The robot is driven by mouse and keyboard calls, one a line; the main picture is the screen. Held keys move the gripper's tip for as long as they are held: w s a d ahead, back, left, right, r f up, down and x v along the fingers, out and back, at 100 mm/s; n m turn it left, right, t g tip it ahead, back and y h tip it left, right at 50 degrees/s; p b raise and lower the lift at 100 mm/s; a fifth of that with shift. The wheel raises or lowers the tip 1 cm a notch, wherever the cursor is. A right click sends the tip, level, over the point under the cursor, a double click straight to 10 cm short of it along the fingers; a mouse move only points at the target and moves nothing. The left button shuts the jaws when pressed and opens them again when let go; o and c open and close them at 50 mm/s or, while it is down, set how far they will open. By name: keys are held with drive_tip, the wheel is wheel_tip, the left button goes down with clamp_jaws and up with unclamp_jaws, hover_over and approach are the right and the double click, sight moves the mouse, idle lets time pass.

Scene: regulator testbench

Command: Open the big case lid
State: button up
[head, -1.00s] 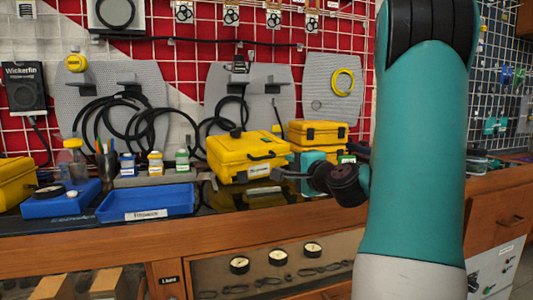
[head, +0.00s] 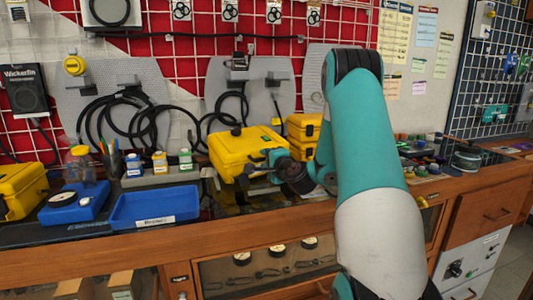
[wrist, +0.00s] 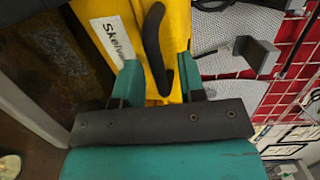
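The big yellow case (head: 228,148) stands on the bench at the middle of the head view, its lid shut. In the wrist view the case (wrist: 178,20) shows a white label (wrist: 112,38) and a black handle (wrist: 154,45). My gripper (head: 272,162) is at the case's front right in the head view and hides part of it. In the wrist view my gripper (wrist: 160,82) has its teal fingers apart, with the case front and the handle's end between them. I cannot tell whether the fingers touch the case.
Smaller yellow cases (head: 303,128) stand just right, partly behind my arm. A blue tray (head: 155,207) and small bottles (head: 160,162) are to the left. Another yellow case (head: 20,190) is at the far left. A pegboard with hanging black hoses (head: 125,115) is behind.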

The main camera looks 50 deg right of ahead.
drive_tip(key=shift+w+d, duration=0.1)
drive_tip(key=shift+w, duration=0.2)
clamp_jaws()
drive_tip(key=shift+r, duration=0.1)
